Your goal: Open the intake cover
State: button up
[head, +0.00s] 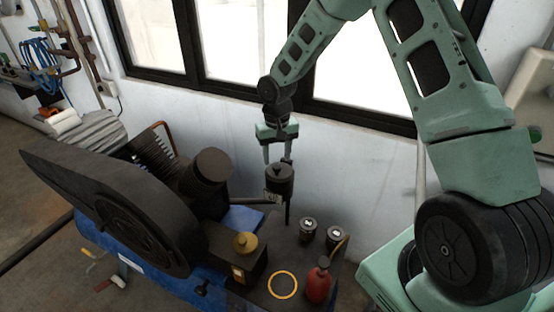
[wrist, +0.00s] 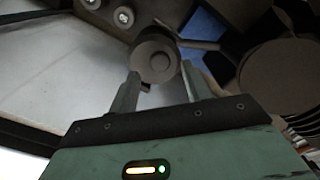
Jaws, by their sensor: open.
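What looks like the intake cover is a dark round cap (head: 280,171) with a small knob on top, on a short dark cylinder beside the compressor. It also shows in the wrist view (wrist: 155,47), with its round knob (wrist: 160,63) facing the camera. My gripper (head: 278,157) is open and points down just above the cap. In the wrist view my two fingers (wrist: 162,80) stand apart on either side of the knob, with nothing clearly held. I cannot tell whether either finger touches the cap. The cap appears seated on its cylinder.
The large dark belt guard (head: 110,215) and a finned cylinder (head: 205,172) stand left. A box with a brass knob (head: 246,243), a brass ring (head: 282,285), a red bottle (head: 318,282) and two small canisters (head: 308,229) lie nearer. The wall (head: 350,150) is close behind.

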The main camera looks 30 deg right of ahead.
aim_at(277, 166)
jog(key=shift+f, duration=1.75)
